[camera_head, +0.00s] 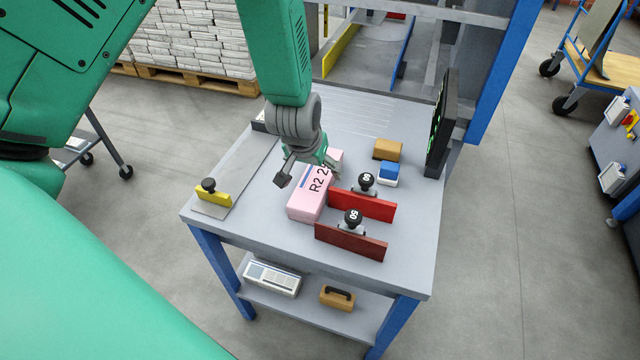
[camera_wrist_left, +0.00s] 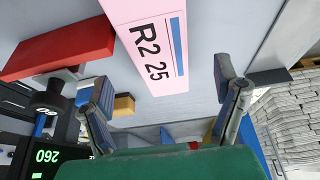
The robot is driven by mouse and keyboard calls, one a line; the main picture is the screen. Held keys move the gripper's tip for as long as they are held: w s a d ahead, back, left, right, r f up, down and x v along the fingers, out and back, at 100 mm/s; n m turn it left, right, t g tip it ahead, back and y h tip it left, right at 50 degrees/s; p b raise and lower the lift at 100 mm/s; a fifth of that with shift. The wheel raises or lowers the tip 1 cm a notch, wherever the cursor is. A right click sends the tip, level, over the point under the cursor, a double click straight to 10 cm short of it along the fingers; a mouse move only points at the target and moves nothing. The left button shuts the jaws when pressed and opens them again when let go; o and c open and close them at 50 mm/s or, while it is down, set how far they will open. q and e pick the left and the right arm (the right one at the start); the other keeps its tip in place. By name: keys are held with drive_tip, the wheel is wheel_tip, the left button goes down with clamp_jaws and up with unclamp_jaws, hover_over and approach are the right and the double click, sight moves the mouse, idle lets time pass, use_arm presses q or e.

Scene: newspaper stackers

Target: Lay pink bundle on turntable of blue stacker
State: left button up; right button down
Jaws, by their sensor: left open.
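The pink bundle (camera_head: 306,207), marked "R2 25", lies on the grey worktable (camera_head: 400,262). In the left wrist view the pink bundle (camera_wrist_left: 148,22) lies beyond the fingertips, roughly between them. My left gripper (camera_head: 308,178) is over the bundle's far part with its fingers spread, one to each side; it is open and empty, and I cannot tell whether it touches. The open fingers also show in the left wrist view (camera_wrist_left: 163,86). A blue-framed machine (camera_head: 506,75) stands behind the table. My right gripper is out of view.
Red (camera_head: 362,205) and dark red (camera_head: 350,241) plates with black knobs stand right of the bundle. A yellow stop (camera_head: 214,198) is at left. A tan block (camera_head: 388,149), blue-white block (camera_head: 388,175) and black display (camera_head: 441,125) are at right. The front right table corner is clear.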

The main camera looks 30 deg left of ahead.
sight(318, 177)
use_arm(q)
drive_tip(key=shift+w+a+f, duration=0.15)
drive_tip(key=shift+a+f, duration=0.1)
drive_tip(key=shift+f, duration=0.4)
drive_tip(key=x, duration=0.2)
drive_tip(key=d+x, duration=0.1)
drive_tip(key=x, duration=0.1)
drive_tip(key=shift+w+f+b, duration=0.1)
drive_tip(key=shift+f+b, duration=0.2)
drive_tip(key=shift+f, duration=0.1)
drive_tip(key=shift+a+f, duration=0.15)
drive_tip(key=shift+a, duration=0.25)
drive_tip(key=c, duration=1.8)
drive_tip(key=shift+w+d, duration=0.1)
drive_tip(key=shift+d, duration=0.1)
